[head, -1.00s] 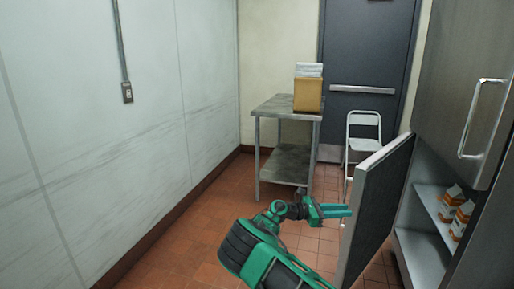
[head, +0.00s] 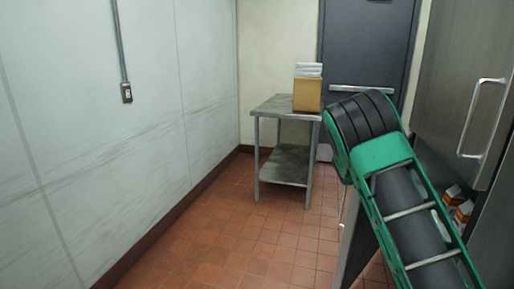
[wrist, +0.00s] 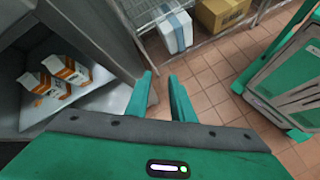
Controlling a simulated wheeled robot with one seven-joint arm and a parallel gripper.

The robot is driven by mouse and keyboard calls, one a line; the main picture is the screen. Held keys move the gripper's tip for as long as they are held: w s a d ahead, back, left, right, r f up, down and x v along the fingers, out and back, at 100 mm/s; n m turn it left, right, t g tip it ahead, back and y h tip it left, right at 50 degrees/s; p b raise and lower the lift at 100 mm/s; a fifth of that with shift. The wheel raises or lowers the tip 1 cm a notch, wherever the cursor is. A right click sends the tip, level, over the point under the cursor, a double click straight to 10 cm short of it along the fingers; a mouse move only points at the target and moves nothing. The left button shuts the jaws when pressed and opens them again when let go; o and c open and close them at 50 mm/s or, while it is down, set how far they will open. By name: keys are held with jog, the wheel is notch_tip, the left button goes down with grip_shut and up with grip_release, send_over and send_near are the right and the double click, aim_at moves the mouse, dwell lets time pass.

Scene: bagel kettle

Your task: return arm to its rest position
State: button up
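My gripper (wrist: 161,76) shows in the wrist view with its two green fingers apart and nothing between them. It points down over the tiled floor, beside the open cabinet. In the head view my green and black arm stands raised at the right and covers part of the cabinet and its door. The gripper itself is hidden or out of the picture there.
The open cabinet door (head: 354,245) is mostly behind my arm. Orange and white cartons (wrist: 75,70) sit on a cabinet shelf. A metal table (head: 284,165) bears a cardboard box (head: 307,95). The floor (head: 215,235) at left is clear.

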jog(key=s+a+r+m+t+y, duration=0.1)
jog(key=s+a+r+m+y, duration=0.1)
jog(key=s, duration=0.9)
jog(key=s+a+r+m+t+y, duration=0.1)
jog(key=s+a+r+m+y, duration=0.2)
jog(key=s+m, duration=0.4)
jog(key=s+a+r+m+t+y, duration=0.2)
jog(key=s+a+m+y, duration=0.2)
jog(key=s, duration=1.2)
jog(key=shift+s+a+r, duration=0.25)
jog(key=shift+s+a, duration=0.15)
jog(key=shift+a, duration=0.2)
